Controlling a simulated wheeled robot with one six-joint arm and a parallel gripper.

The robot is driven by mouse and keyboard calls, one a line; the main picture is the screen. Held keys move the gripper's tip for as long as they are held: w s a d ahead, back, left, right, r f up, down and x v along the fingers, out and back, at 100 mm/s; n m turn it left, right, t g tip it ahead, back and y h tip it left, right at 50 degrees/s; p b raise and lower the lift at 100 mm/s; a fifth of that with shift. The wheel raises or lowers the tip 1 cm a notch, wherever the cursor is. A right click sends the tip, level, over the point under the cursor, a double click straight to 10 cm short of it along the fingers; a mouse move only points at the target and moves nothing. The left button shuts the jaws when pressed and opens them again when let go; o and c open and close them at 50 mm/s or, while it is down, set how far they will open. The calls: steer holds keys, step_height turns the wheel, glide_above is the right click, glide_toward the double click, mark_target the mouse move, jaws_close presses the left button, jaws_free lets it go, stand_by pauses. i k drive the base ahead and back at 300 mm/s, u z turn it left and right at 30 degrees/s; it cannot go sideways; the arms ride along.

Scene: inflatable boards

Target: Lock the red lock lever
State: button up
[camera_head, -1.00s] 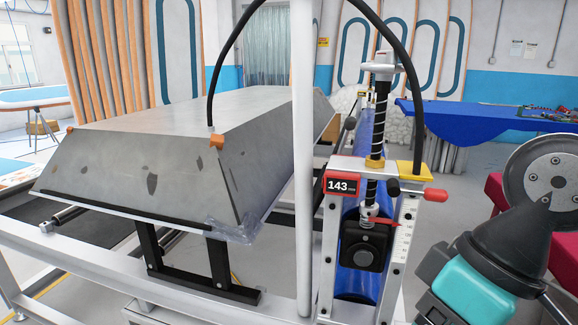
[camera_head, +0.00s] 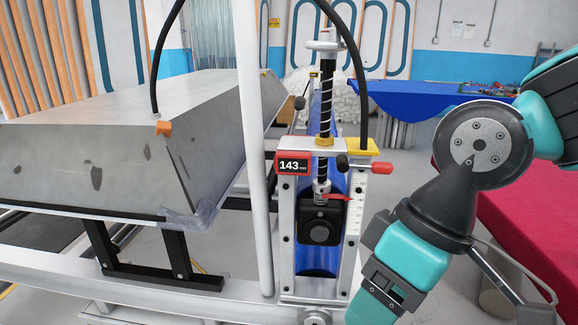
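The red lock lever (camera_head: 382,168) is a short red handle at the right side of the gauge frame's top, just below a yellow block (camera_head: 362,147). It sticks out to the right and nothing touches it. The gauge frame (camera_head: 287,225) is silver, with a red-rimmed display (camera_head: 293,166) reading 143 and a threaded spindle (camera_head: 327,90) rising through it. My arm's teal and dark grey links stand to the right of the frame and below the lever. My gripper's fingers do not show.
A white post (camera_head: 252,150) stands left of the gauge frame. A large grey slant-sided block (camera_head: 90,165) fills the left. A black hose (camera_head: 357,60) arches above the frame. A red-covered table (camera_head: 525,225) and a blue-covered table (camera_head: 420,98) stand to the right.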

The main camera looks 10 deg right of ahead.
mark_target(342, 165)
steer(key=k, duration=0.5)
steer(key=u, duration=1.15)
steer(key=i, duration=0.7)
steer(key=z, duration=1.2)
